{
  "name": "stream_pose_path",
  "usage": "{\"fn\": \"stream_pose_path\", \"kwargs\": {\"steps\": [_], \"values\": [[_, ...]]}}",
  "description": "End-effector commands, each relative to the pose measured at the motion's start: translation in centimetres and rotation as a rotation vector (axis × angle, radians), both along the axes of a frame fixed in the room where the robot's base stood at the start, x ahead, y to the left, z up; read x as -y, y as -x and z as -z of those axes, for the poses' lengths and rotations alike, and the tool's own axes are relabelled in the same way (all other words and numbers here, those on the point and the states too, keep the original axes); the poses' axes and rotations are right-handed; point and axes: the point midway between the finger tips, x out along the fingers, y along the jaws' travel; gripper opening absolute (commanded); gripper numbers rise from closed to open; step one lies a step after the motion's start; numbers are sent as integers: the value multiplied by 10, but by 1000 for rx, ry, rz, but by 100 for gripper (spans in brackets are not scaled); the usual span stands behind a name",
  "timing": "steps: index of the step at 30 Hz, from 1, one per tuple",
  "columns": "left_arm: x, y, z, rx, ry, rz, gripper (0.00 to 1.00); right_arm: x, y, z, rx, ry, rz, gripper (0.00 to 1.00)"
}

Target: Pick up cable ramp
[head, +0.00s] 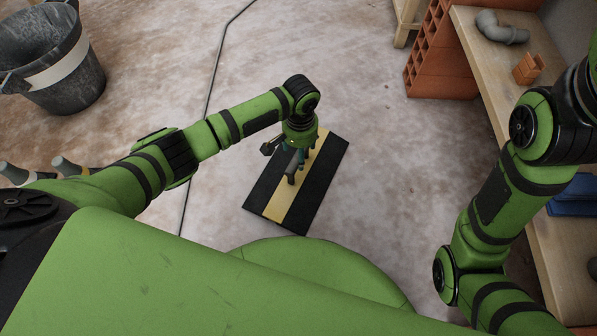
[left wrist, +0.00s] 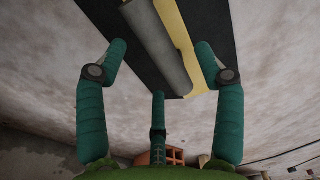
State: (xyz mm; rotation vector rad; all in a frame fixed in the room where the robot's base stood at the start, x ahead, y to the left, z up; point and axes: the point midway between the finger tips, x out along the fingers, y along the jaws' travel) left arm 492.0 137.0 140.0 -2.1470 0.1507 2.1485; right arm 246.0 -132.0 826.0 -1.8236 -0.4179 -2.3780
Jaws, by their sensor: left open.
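The cable ramp (head: 322,172) is a flat black slab with a yellow stripe along its middle, lying on the floor. It also shows at the top of the left wrist view (left wrist: 213,22). My left gripper (head: 298,162) is over the ramp with its fingers pointing down at it. In the left wrist view the teal fingers (left wrist: 160,62) are spread wide and open. A grey rounded bar (left wrist: 160,45) shows between them against the ramp; I cannot tell if any finger touches it. My right gripper is out of view.
A dark bucket (head: 60,65) stands at the upper left. A thin black cable (head: 210,85) runs along the floor. Orange bricks (head: 440,55) and a wooden bench (head: 490,75) with a grey pipe elbow (head: 500,28) stand at right. Floor around the ramp is clear.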

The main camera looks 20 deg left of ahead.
Motion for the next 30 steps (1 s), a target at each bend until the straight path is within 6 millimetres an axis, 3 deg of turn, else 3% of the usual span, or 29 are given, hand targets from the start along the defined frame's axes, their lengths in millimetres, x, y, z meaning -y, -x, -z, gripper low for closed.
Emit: {"fn": "stream_pose_path", "kwargs": {"steps": [2,7,18,19,21,24,30], "values": [[1,0,18,0,0,1,69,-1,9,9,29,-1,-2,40],[2,0,37,1,0,1,69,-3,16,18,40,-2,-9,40],[2,0,41,2,0,1,69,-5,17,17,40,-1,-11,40],[2,0,41,2,0,1,61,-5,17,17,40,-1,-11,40],[2,0,41,2,0,1,33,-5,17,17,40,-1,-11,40],[2,0,41,1,0,1,0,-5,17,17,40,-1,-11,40],[2,-1,40,4,1,2,0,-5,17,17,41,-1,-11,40]]}}
